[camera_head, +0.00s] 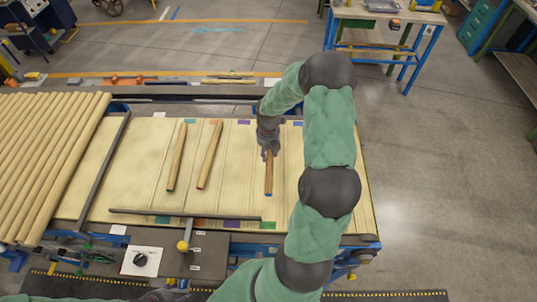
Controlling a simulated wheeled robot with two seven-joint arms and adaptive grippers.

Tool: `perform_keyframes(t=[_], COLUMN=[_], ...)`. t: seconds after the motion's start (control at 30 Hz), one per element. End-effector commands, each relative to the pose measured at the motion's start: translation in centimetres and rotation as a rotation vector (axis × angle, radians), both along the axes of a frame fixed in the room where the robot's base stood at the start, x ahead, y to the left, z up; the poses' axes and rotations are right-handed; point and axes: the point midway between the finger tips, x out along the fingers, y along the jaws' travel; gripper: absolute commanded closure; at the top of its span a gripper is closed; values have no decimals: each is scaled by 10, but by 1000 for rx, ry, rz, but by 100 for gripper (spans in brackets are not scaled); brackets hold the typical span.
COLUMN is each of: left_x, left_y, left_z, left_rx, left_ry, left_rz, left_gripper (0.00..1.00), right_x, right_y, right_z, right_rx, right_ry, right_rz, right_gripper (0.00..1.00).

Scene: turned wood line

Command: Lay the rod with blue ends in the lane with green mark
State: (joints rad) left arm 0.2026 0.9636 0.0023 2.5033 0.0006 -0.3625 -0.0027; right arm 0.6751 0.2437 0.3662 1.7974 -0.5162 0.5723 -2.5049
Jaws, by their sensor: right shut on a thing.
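The rod with blue ends (268,178) is a short wooden rod, its blue near end showing. My right gripper (269,154) is shut on its far part, which the gripper hides. The rod is over the right part of the ribbed board (335,220); I cannot tell whether it touches the board. The lane with green mark (162,219) is to the left, with a green patch at its near end. A rod with a dark green near end (177,157) lies along that side. My left gripper is not in view.
A dark bar (185,214) crosses the near side, by a yellow-knobbed lever (183,246). Long wooden poles (45,160) fill the left. The board's left strip is bare.

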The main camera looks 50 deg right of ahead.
Motion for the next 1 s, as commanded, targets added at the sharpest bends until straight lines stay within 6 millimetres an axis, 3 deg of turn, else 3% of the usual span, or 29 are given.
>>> perform_keyframes(t=[0.27,0.53,0.73,1.0], left_x=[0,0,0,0], left_y=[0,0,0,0], left_z=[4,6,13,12], left_rx=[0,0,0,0], left_ry=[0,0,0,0], left_rz=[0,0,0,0], left_gripper=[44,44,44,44], right_x=[17,23,22,23], right_y=[-22,-28,-28,-29], right_z=[-33,-44,-70,-75], right_rx=[-1,0,1,-2], right_ry=[-1,0,2,-1], right_rz=[0,0,0,1], right_gripper=[96,96,96,96])
